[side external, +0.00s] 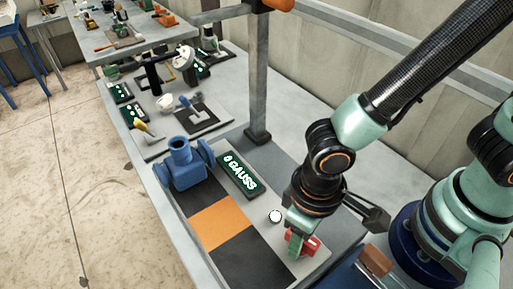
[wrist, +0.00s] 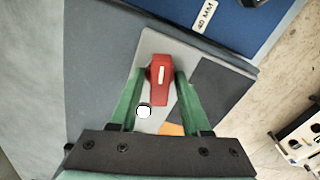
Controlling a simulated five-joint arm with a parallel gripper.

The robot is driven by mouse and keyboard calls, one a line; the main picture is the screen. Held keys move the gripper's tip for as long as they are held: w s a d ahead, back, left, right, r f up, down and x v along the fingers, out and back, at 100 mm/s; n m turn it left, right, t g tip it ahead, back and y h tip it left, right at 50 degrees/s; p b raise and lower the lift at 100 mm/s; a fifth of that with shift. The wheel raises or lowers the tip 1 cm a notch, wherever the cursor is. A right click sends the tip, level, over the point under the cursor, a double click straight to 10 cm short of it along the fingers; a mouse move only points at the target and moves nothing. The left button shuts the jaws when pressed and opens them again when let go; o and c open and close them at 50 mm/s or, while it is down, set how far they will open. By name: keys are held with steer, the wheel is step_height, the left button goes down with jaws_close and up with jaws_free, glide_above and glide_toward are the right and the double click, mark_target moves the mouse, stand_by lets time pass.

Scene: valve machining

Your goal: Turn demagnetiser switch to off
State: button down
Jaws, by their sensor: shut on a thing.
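The red demagnetiser switch (side external: 309,246) sits on the light strip at the near end of the demagnetiser panel (side external: 240,232). In the wrist view the red switch (wrist: 160,88) has a white line on it, running nearly up and down the picture. My gripper (side external: 299,242) is over it with its green fingers pointing down. In the wrist view my gripper (wrist: 163,76) has one finger on each side of the switch, shut on it. The fingers hide part of the switch in the side view.
A white round lamp (side external: 275,216) is beside the switch. A "0 GAUSS" sign (side external: 239,175) and a blue valve body (side external: 183,165) stand farther along the panel. A grey post (side external: 257,90) rises behind. A blue surface marked "40 MM" (wrist: 205,17) lies beyond the panel.

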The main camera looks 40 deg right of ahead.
steer(key=shift+n, duration=1.4)
steer(key=shift+n, duration=1.4)
